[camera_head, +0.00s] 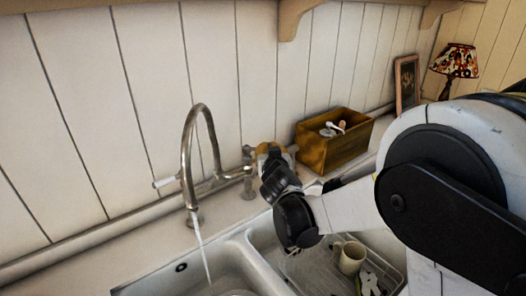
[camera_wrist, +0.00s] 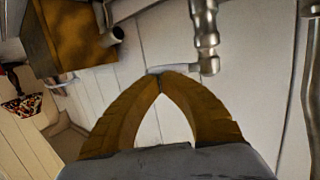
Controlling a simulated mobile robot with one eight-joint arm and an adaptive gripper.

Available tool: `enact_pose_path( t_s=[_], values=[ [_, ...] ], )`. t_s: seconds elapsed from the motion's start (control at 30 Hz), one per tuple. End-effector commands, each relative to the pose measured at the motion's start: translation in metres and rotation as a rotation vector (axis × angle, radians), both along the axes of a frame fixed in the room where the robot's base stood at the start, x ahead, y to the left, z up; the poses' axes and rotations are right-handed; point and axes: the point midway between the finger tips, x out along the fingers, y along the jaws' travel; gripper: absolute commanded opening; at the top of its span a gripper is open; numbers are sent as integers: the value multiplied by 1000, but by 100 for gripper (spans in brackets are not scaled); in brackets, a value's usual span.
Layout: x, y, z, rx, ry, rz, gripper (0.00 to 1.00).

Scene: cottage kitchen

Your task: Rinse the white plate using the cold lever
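The metal tap (camera_head: 188,150) stands behind the sink with a tall curved spout. A stream of water (camera_head: 204,262) runs from it into the left basin. One white-ended lever (camera_head: 165,182) points left. The other lever (camera_wrist: 207,66) shows in the wrist view, just beyond my fingertips; whether they touch it I cannot tell. My gripper (camera_wrist: 160,76) has its tan fingers bowed, tips together, with nothing visible between them. In the head view my gripper (camera_head: 268,150) is by the tap's right side. A pale rim (camera_head: 238,293) at the bottom edge may be the white plate, mostly cut off.
A wooden box (camera_head: 335,143) with small items stands on the counter right of the tap. A cream mug (camera_head: 350,257) and other dishes sit in the drying rack (camera_head: 312,282) in the right basin. A picture frame (camera_head: 406,84) and a lamp (camera_head: 456,60) stand farther right.

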Motion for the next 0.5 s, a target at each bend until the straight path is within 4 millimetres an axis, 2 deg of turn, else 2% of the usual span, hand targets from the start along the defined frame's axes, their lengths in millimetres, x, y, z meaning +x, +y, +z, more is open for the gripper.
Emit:
enact_pose_path(
  t_s=[0.5],
  values=[
    [25, 3, -1, -1, 1, -2, 0]
  ],
)
